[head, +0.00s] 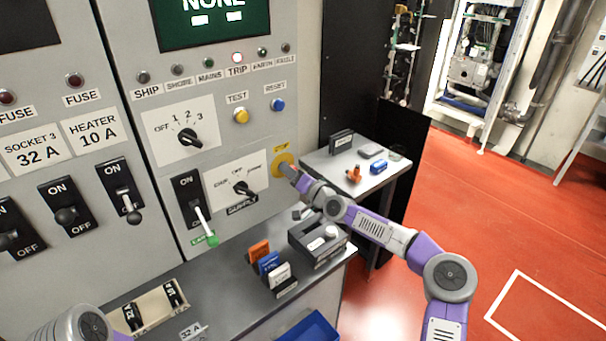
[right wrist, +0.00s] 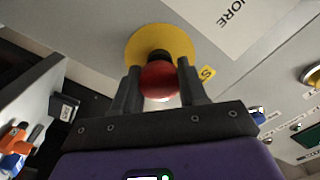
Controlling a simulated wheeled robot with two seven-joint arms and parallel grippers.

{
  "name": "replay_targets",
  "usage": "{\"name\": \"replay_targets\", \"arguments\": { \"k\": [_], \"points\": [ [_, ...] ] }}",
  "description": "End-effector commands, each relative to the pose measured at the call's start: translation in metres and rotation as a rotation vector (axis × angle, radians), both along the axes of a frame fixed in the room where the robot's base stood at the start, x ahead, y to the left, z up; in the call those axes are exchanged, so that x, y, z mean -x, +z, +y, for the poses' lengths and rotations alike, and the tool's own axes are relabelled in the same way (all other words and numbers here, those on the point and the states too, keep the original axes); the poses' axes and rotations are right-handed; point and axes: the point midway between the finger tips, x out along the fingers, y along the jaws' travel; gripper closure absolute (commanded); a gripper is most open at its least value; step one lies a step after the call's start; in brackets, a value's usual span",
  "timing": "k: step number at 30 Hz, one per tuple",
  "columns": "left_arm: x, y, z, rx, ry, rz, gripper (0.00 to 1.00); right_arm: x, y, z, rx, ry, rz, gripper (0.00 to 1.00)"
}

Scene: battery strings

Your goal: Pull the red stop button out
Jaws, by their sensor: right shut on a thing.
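The red stop button (right wrist: 159,79) shows in the right wrist view, in front of its round yellow plate (right wrist: 160,45). A dark stem shows between the red head and the plate. My right gripper (right wrist: 161,84) has a finger on each side of the red head and is shut on it. In the head view, the yellow plate (head: 283,163) is at the right edge of the grey panel, and my right gripper (head: 290,172) reaches it from the right and hides the red head. Part of my left arm shows at the bottom left; its gripper is not in view.
The panel carries a SUPPLY rotary switch (head: 241,188), a lever with a green tag (head: 204,225), a yellow TEST button (head: 241,116) and a blue RESET button (head: 278,104). The ledge below holds coloured blocks (head: 268,263) and a dark box (head: 316,246). A small side table (head: 340,163) stands behind my right arm.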

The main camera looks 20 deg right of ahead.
Motion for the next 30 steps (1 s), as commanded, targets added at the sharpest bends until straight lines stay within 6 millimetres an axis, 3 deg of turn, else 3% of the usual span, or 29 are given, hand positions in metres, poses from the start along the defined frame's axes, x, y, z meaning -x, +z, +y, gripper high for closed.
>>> {"name": "replay_targets", "arguments": {
  "k": [9, 10, 15, 25, 30],
  "points": [
    [0.000, -0.003, 0.000, 0.000, 0.000, 0.000, 0.57, -0.001, 0.002, 0.008, 0.001, 0.010, -0.003, 1.00],
    [0.000, -0.003, 0.000, 0.000, 0.000, 0.000, 0.57, -0.001, 0.002, 0.008, 0.001, 0.010, -0.003, 0.54],
    [0.000, -0.003, 0.000, 0.000, 0.000, 0.000, 0.57, 0.000, 0.001, 0.007, 0.001, 0.009, -0.003, 0.31],
    [0.000, -0.003, 0.000, 0.000, 0.000, 0.000, 0.57, 0.002, 0.001, 0.007, 0.000, 0.011, -0.002, 0.31],
    [0.000, -0.003, 0.000, 0.000, 0.000, 0.000, 0.57, 0.016, 0.001, 0.000, 0.001, 0.011, -0.002, 0.31]
  ]
}}
